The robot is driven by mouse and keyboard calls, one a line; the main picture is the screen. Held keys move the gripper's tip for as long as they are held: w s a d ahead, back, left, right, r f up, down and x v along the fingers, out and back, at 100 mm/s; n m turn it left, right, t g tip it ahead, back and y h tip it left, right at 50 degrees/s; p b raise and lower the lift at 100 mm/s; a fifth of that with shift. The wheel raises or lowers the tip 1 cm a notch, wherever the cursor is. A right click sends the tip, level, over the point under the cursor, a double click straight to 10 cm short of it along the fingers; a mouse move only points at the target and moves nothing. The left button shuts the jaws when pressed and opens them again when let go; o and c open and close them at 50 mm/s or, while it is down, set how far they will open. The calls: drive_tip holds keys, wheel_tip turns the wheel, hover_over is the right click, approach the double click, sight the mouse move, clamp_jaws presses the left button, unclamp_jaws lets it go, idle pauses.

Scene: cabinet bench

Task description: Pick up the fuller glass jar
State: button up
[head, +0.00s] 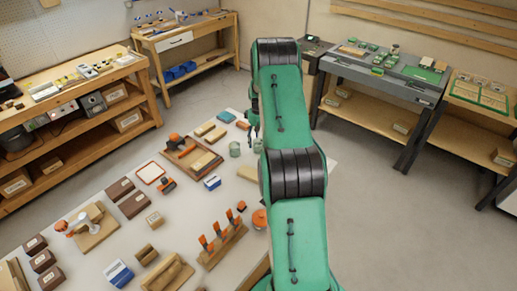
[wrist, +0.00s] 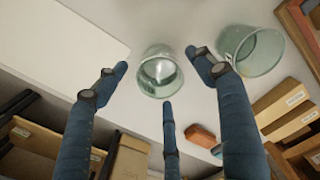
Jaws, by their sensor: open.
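Two greenish glass jars show in the wrist view. One glass jar (wrist: 160,73) is in the middle, in the space between my spread fingers. The other glass jar (wrist: 252,50) is to its right, beyond my right finger. I cannot tell for certain which holds more. My gripper (wrist: 158,84) is open, with nothing held, its fingers around the view of the middle jar. In the head view, one jar (head: 235,149) stands on the white table, and another (head: 257,146) is partly hidden beside my green arm. My arm also hides much of the gripper there.
The white table (head: 185,225) holds a wooden tray (head: 181,150) with blocks close to the jars. Small blocks (head: 205,128) lie behind it. In the wrist view, wooden blocks (wrist: 283,107) and a reddish block (wrist: 201,135) lie near the right finger. Bare tabletop lies left of the jars.

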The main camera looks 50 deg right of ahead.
drive_tip(key=shift+f+b, duration=0.4)
drive_tip(key=shift+f, duration=1.85)
drive_tip(key=shift+c, duration=0.2)
drive_tip(key=c, duration=1.3)
drive_tip(key=shift+r, duration=0.3)
drive_tip(key=shift+c, duration=0.2)
drive_tip(key=shift+r+p, duration=0.4)
drive_tip(key=shift+r, duration=1.15)
drive_tip(key=shift+s+a+r+p, duration=0.25)
drive_tip(key=shift+s+a, duration=1.55)
drive_tip(key=shift+s, duration=0.1)
drive_tip(key=shift+s+a+r+p, duration=0.2)
drive_tip(key=shift+s+a+p, duration=0.1)
drive_tip(key=shift+s+a, duration=1.6)
drive_tip(key=shift+s+a+r+p, duration=0.25)
drive_tip(key=shift+s+a, duration=1.45)
drive_tip(key=shift+s, duration=0.25)
drive_tip(key=shift+s+a, duration=0.1)
